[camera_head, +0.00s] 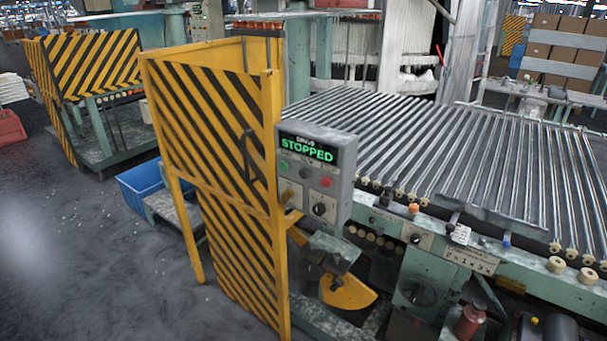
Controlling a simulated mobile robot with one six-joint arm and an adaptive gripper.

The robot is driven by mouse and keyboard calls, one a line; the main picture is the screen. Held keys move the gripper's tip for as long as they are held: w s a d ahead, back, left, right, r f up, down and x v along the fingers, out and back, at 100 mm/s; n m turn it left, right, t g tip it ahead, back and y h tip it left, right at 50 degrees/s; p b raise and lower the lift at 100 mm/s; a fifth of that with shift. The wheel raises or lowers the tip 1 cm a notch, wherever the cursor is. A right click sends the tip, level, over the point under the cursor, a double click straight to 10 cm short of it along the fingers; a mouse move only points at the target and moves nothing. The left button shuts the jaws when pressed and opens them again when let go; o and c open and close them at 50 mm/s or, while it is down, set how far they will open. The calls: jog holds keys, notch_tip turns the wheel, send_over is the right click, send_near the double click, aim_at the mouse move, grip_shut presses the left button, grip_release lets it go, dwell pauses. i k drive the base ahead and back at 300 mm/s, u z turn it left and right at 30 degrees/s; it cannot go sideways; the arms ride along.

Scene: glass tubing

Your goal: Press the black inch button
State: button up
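A grey control box (340,195) is mounted beside the yellow and black striped guard. Its display (307,149) reads "STOPPED" in green letters, with small lettering above that I cannot read surely. Below the display are a green button (284,165), a dark button (304,174) in the middle and a red button (326,182). The dark one may be the inch button; its label is too small to read. A black knob (319,209) sits lower on the same face. My gripper is not in view.
The striped guard (225,180) stands left of the box, with a dark handle. A bed of glass tubes or rods (450,160) on a green machine frame extends right. A blue bin (140,185) is behind the guard. Open floor (90,260) lies at the left front.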

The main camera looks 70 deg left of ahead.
aim_at(304, 173)
jog(key=u, duration=2.4)
